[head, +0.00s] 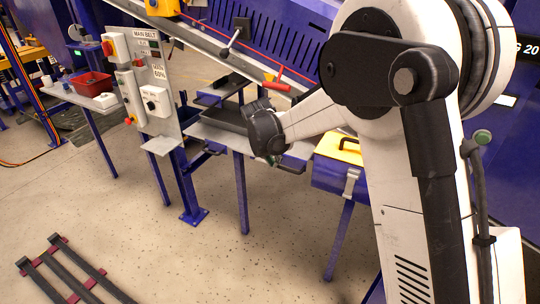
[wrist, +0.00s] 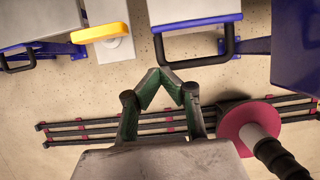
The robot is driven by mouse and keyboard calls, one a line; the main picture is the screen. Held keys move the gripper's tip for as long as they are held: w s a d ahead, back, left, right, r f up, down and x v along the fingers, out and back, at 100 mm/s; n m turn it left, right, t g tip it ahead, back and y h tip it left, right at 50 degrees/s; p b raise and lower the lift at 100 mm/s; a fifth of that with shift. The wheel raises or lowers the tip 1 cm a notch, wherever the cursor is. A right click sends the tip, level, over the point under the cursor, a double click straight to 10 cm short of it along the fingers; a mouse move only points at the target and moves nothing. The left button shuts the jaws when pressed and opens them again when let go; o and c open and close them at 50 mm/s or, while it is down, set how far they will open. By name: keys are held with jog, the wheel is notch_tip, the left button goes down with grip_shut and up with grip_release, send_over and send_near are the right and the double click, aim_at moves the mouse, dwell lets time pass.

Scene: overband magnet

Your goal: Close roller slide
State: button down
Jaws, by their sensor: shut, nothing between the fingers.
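In the wrist view, my gripper (wrist: 168,72) has its green fingers angled together, tips meeting, with nothing between them. Just beyond the tips is a black U-shaped handle (wrist: 198,60) on the front of a blue-edged grey slide (wrist: 190,10), which I take to be the roller slide. I cannot tell whether the fingertips touch the handle. A second handle (wrist: 30,58) sits on a blue front at left. In the head view, my gripper (head: 272,148) is by the grey shelves under the belt frame; its fingertips are hard to make out, and my arm hides part of the area.
A yellow-handled part (wrist: 100,32) lies left of the slide. A red disc with a black ribbed grip (wrist: 250,125) is at lower right. A control panel (head: 145,85) and red bin (head: 92,84) stand left. A dark rail rack (head: 70,270) lies on otherwise open floor.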

jog(key=shift+w+d+r, duration=0.1)
jog(key=shift+w+d, duration=0.25)
jog(key=shift+w, duration=0.45)
jog(key=shift+w+d+r, duration=0.1)
jog(key=shift+w+d, duration=0.25)
jog(key=shift+w, duration=0.45)
jog(key=shift+w+d+f+b, duration=0.1)
jog(key=shift+w+d+b, duration=0.15)
jog(key=shift+w, duration=0.4)
jog(key=shift+w+d+b, duration=0.1)
jog(key=shift+w+d, duration=0.2)
jog(key=shift+w, duration=0.3)
jog(key=shift+s, duration=0.1)
jog(key=shift+a, duration=0.1)
